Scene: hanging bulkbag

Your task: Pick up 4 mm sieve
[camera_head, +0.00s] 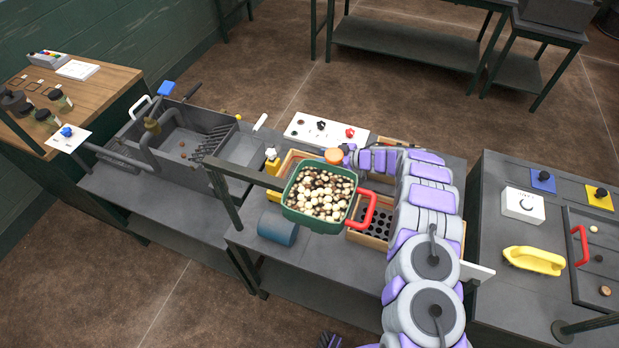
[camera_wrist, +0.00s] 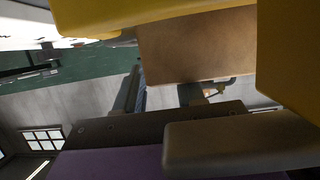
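A wooden-framed box with a dark, round-holed plate (camera_head: 375,223), looking like a sieve, lies on the middle bench. It is partly behind the green tub and my arm, and no size mark is readable. Another wooden-framed box (camera_head: 292,163) lies behind the tub, and a further one (camera_head: 398,145) shows behind my arm. My gripper (camera_head: 346,156) is at the far end of my arm, above the back of the bench by an orange round knob (camera_head: 333,156). The wrist view shows a tan panel (camera_wrist: 195,48) close up between yellow surfaces (camera_wrist: 285,55). The fingers' opening is unclear.
A blue cylinder (camera_head: 278,228) and a white control panel (camera_head: 325,130) are on the bench. A sink (camera_head: 190,140) is left; a yellow handle (camera_head: 534,260) is right.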

